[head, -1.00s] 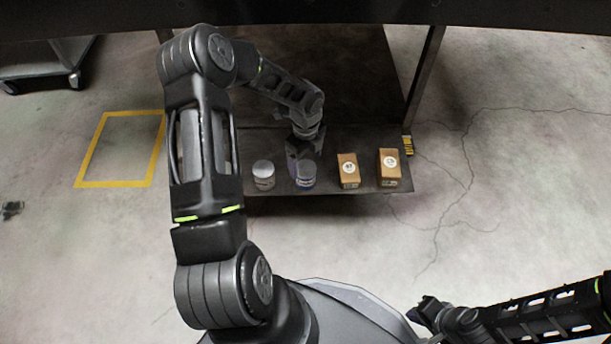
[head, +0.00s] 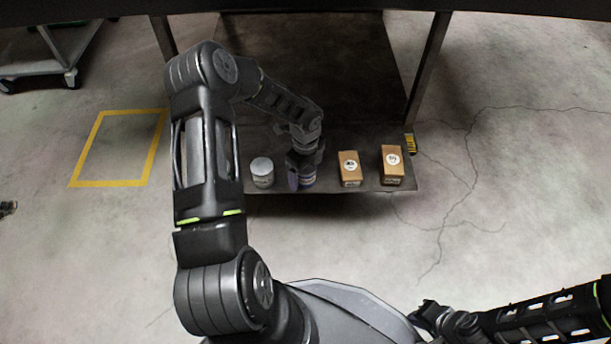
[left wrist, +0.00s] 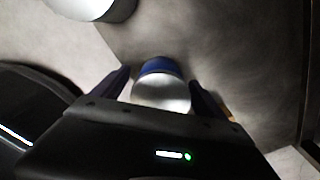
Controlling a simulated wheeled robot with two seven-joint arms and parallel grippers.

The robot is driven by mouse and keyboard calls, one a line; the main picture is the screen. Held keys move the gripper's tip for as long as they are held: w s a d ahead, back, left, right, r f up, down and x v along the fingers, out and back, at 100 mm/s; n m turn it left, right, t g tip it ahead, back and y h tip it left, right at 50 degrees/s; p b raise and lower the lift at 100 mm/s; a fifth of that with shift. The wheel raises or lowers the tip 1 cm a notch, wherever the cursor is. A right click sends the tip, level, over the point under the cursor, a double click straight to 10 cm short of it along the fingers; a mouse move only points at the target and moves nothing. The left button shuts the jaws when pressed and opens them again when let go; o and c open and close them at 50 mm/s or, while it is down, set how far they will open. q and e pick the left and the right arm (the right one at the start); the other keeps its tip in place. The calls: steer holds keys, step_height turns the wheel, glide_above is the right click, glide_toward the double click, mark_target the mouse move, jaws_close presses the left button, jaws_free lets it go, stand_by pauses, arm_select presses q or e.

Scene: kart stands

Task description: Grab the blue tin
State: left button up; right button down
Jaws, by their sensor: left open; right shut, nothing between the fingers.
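The blue tin (head: 308,181) stands on the low shelf, mostly hidden behind my left gripper (head: 305,172) in the head view. In the left wrist view, the blue tin (left wrist: 161,67) shows a pale round lid and a blue side. It sits between the two dark fingers of my left gripper (left wrist: 160,82), which are open with one on each side of it. Contact with the fingers cannot be made out. My right gripper (head: 424,312) is shut and empty at the lower right, far from the tin.
A grey-white tin (head: 262,173) stands close to the left of the blue tin. Two brown boxes (head: 349,168) (head: 392,166) stand to the right on the shelf (head: 330,188). Table legs (head: 428,70) rise at both sides. A cart (head: 45,68) is at the far left.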

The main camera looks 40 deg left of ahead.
arm_select(q)
steer(key=shift+c, duration=0.3)
stand_by(0.4)
jaws_close()
stand_by(0.6)
steer(key=shift+r, duration=0.1)
step_height(320, 180, up, 10)
steer(key=p, duration=0.4)
steer(key=shift+p, duration=0.3)
